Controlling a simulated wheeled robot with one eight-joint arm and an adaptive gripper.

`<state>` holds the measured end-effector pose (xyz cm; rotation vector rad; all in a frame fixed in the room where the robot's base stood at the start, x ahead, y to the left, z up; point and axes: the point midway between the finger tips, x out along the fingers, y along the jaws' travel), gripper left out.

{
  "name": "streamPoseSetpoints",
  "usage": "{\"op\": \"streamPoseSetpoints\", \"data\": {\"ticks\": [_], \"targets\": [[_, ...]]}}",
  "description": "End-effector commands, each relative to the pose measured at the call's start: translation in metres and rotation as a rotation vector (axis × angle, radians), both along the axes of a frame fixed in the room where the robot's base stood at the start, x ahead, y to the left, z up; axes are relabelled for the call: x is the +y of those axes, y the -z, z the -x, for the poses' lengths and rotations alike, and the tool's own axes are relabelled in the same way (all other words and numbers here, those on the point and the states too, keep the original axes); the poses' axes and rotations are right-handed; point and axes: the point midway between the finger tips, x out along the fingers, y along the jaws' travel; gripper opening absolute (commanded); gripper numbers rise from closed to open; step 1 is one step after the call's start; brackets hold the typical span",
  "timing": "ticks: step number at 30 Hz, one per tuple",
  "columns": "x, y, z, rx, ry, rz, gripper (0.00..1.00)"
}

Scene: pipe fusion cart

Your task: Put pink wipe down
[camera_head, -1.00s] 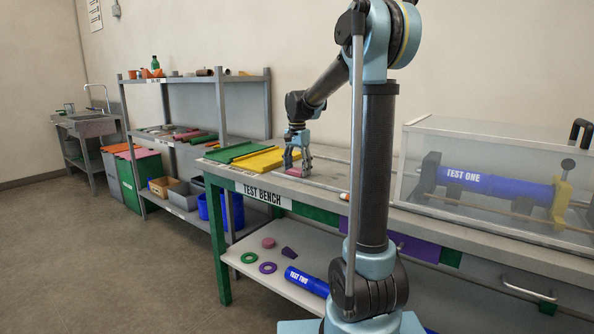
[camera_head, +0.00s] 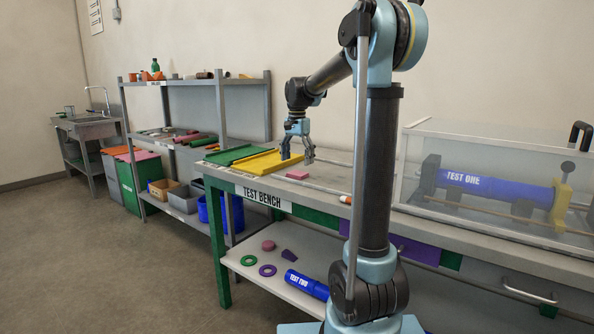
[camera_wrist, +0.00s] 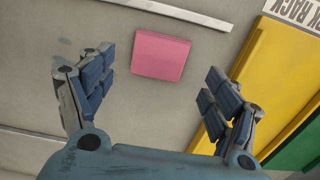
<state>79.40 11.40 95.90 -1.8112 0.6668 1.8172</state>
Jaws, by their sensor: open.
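The pink wipe (camera_head: 298,174) lies flat on the test bench top (camera_head: 330,182), just in front of the yellow tray. In the wrist view the pink wipe (camera_wrist: 160,55) is a folded square on the grey surface, beyond and between my fingertips and touching neither. My gripper (camera_head: 298,156) is raised above the bench with its fingers pointing down. In the wrist view my gripper (camera_wrist: 155,90) is spread wide and empty.
A yellow tray (camera_head: 262,163) and a green tray (camera_head: 232,154) lie to the left on the bench. An orange-tipped item (camera_head: 345,199) is near the front edge. A clear case with a blue TEST ONE pipe (camera_head: 487,182) stands at right.

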Motion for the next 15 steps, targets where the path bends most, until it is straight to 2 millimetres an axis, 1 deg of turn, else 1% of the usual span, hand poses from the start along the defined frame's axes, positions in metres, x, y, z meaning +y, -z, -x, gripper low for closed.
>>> {"op": "streamPoseSetpoints", "data": {"ticks": [1,6,12,15], "targets": [[0.000,-0.010,0.000,0.000,0.000,0.000,0.82],[0.000,-0.039,0.000,0.000,0.000,0.000,0.82],[0.000,-0.062,0.000,0.000,0.000,0.000,0.82],[0.000,-0.067,0.000,0.000,0.000,0.000,0.82]]}}
